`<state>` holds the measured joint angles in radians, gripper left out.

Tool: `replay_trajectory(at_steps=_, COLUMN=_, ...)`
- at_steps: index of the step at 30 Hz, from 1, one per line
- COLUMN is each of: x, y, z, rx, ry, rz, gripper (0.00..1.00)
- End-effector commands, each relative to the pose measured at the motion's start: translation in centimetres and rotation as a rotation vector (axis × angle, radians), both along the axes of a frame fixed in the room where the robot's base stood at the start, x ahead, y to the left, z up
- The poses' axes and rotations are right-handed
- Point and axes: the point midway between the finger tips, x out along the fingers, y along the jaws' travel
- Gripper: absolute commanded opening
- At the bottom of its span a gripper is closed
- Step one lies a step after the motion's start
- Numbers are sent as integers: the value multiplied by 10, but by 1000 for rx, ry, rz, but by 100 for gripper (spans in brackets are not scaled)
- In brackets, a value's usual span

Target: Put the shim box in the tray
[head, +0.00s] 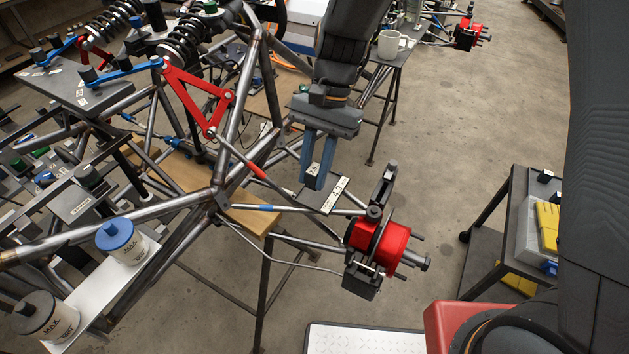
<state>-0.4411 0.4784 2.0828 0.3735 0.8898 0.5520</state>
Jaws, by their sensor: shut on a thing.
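My gripper (314,180) points down in the middle of the head view, with its blue fingers close together. It is shut on a small, flat, dark grey box with a white printed label (337,195), which I take to be the shim box. The box is held in the air beside the tube chassis; the fingers cover part of it, and its label is too small to read surely. At the bottom edge, a white, speckled flat surface with a dark rim (365,340) is partly cut off; it may be the tray. The box is above it in the picture, clearly apart.
The tube chassis (150,225) fills the left and centre, with a red brake hub (378,245) close below right of the box. A white shelf (122,290) holds two pots. A dark cart (490,225) with yellow items stands right. Open floor lies between.

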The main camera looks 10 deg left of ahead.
Motion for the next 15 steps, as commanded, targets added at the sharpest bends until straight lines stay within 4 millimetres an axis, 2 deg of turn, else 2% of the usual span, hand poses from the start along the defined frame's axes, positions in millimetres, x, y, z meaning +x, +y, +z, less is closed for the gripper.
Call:
replay_trajectory(at_steps=10, x=0, y=0, z=-37, rx=-1, ry=2, rz=-1, gripper=0)
replay_trajectory(at_steps=15, x=0, y=0, z=-45, rx=0, ry=-1, rz=0, gripper=0)
